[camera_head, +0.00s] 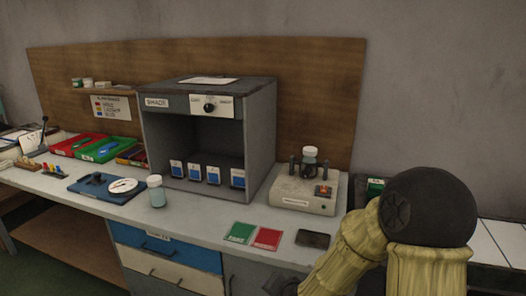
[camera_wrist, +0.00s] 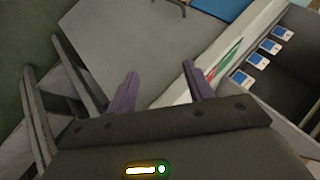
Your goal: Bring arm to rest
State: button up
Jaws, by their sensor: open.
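My gripper shows in the wrist view (camera_wrist: 162,92) with its two purple-grey fingers spread apart and nothing between them. It is in front of the workbench, with the grey cabinet front (camera_wrist: 140,50) and the bench's front edge beyond the fingers. In the head view my arm (camera_head: 410,225), with yellow ribbed sleeves and a dark round joint, is bent at the lower right. The gripper itself is not clearly visible there.
The bench (camera_head: 200,222) carries a grey shade box (camera_head: 258,130) with several blue-and-white cards, a jar (camera_head: 156,191), a blue board (camera_head: 108,189), a beige device (camera_head: 305,190), and green (camera_head: 239,232) and red (camera_head: 267,238) cards. A dark slab (camera_head: 312,239) lies near my arm.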

jog(key=s+d+r+n+g+h, duration=0.4)
jog(key=s+d+n, duration=0.3)
jog(key=s+d, duration=0.6)
notch_tip(320, 180, up, 22)
jog(key=s+a+g+p, duration=0.1)
jog(key=p, duration=2)
jog(key=shift+g+y, duration=0.3)
jog(key=shift+y, duration=0.1)
jog(key=shift+w+f, duration=0.1)
jog(key=shift+f, duration=0.05)
jog(key=shift+s+a, duration=0.1)
jog(key=shift+s, duration=0.1)
